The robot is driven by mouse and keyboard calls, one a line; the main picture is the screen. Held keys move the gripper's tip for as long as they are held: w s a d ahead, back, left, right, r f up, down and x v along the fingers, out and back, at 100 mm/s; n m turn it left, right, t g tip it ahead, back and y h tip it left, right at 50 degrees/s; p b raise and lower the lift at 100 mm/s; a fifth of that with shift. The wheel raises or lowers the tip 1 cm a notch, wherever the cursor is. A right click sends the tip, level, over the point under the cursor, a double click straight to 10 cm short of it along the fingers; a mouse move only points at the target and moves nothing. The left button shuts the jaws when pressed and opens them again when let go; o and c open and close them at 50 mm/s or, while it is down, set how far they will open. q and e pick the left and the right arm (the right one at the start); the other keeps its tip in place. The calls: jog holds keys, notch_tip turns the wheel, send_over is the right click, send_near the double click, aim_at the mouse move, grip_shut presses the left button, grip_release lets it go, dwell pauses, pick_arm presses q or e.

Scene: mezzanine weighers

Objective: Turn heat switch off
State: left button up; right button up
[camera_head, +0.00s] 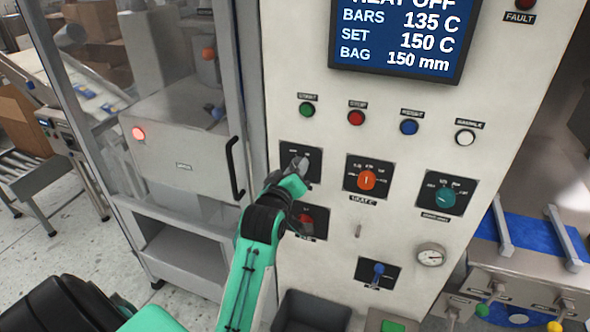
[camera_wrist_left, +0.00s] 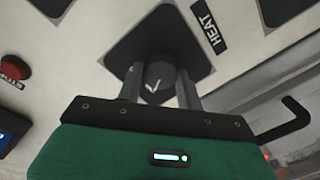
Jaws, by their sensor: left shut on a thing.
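The heat switch (camera_wrist_left: 158,80) is a dark round knob with a white pointer mark on a black plate, beside a label reading HEAT. In the left wrist view it sits between the fingers of my left gripper (camera_wrist_left: 160,88), which is shut on it. In the head view my left gripper (camera_head: 297,168) reaches the upper left switch plate (camera_head: 300,152) of the panel and hides most of the knob. The display (camera_head: 400,38) has a partly cut top line ending in HEAT OFF, above BARS 135 C and SET 150 C. My right gripper is out of view.
An orange-red knob (camera_head: 367,179) and a teal knob (camera_head: 445,197) are to the right. A red switch (camera_head: 307,219) is just below my gripper. Coloured buttons, such as the red one (camera_head: 356,118), line up above. A door handle (camera_head: 235,168) stands out at the left.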

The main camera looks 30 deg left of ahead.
pick_arm(q)
jog(key=shift+r, duration=0.1)
jog(key=o, duration=1)
jog(key=shift+p+v, duration=1.25)
jog(key=shift+v, duration=5.65)
